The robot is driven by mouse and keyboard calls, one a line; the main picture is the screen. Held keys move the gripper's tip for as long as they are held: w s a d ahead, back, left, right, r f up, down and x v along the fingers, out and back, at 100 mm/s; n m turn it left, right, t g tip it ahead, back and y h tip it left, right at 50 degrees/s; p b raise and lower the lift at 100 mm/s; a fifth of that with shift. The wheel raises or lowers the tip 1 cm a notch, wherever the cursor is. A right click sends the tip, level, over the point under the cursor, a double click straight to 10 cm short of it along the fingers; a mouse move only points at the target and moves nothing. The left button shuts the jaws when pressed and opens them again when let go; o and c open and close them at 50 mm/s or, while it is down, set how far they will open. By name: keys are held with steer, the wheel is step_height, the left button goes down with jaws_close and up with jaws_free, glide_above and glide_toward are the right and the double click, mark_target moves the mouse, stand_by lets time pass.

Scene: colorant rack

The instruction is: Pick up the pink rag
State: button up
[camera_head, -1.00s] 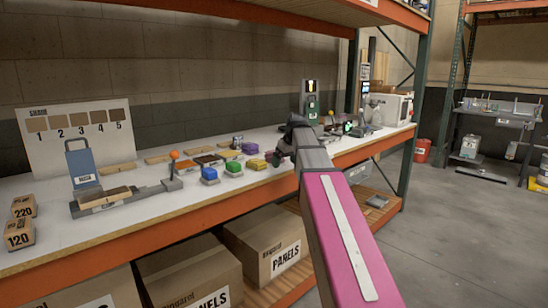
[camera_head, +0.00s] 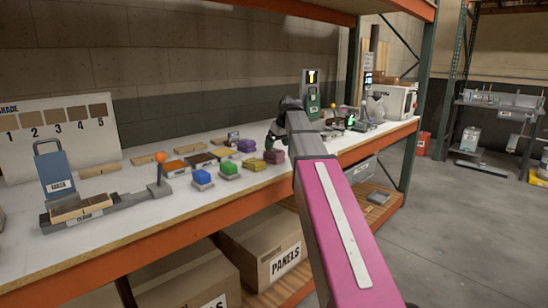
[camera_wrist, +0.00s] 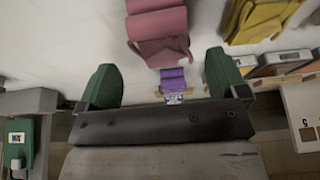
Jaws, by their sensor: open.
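The pink rag (camera_head: 274,157) lies folded on the white bench top, at the right end of a row of coloured rags. In the wrist view the pink rag (camera_wrist: 160,30) is at the top centre, beyond my fingertips and apart from them. My gripper (camera_head: 277,138) hangs over the bench just behind the pink rag in the head view. In the wrist view my gripper (camera_wrist: 162,80) is open, its two green finger pads wide apart with nothing held between them.
A yellow rag (camera_head: 252,164) lies just left of the pink one. A purple rag (camera_head: 246,145) is behind, with green (camera_head: 229,168) and blue (camera_head: 202,178) items farther left. A lever device with an orange knob (camera_head: 161,157) stands on the left bench.

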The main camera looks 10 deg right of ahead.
mark_target(274, 150)
steer(key=shift+x, duration=3)
steer(key=shift+a, duration=0.2)
steer(key=c, duration=1)
